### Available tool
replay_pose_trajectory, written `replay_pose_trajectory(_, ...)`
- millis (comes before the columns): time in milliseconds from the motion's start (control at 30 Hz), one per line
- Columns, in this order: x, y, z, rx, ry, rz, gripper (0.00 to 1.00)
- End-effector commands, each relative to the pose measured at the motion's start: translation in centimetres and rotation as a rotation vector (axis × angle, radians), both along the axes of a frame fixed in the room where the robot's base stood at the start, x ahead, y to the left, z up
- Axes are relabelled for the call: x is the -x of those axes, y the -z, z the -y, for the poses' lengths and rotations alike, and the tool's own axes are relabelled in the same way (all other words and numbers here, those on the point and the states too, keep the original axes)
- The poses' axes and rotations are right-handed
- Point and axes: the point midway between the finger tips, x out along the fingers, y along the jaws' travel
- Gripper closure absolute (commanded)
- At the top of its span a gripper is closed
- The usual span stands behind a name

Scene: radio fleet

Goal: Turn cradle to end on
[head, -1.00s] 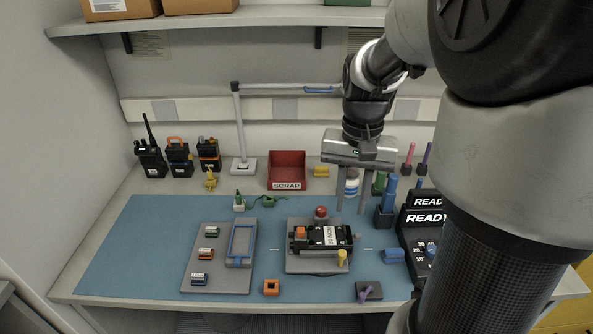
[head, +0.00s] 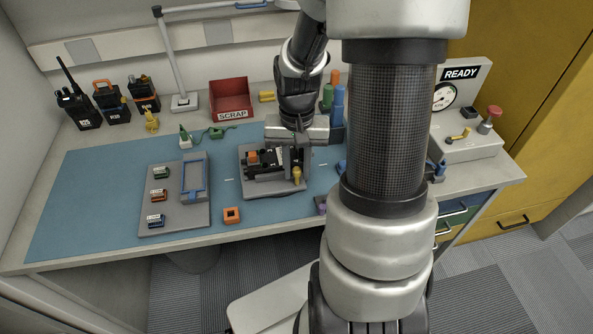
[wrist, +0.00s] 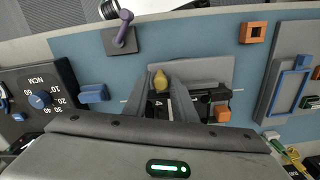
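The cradle (head: 250,187) is a grey plate on the blue mat, its long side running left to right. A black radio with an orange part at its left end lies in it. A yellow peg (head: 297,175) stands at its front right corner. My gripper (head: 295,174) is low over the right end of the cradle, pointing down. In the wrist view the two grey fingers (wrist: 160,84) are apart, with the yellow peg (wrist: 160,80) and the radio's end between them. Whether either finger touches anything is unclear. My gripper's body hides part of the radio.
A grey tray (head: 150,225) with small labelled blocks and a blue frame lies left. An orange square part (head: 232,215) sits in front. A red SCRAP bin (head: 232,99) and several radios stand behind. In the wrist view, a dial box (wrist: 38,98) and blue block (wrist: 93,94) are nearby.

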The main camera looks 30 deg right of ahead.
Motion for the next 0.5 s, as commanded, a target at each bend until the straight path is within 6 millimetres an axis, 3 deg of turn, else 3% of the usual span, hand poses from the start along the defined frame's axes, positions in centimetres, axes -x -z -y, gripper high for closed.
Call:
replay_pose_trajectory(367, 0.01, 0.75, -0.01, 0.000, 0.001, 0.000, 0.76)
replay_pose_trajectory(500, 0.01, 0.74, -0.01, 0.000, 0.001, 0.000, 0.96)
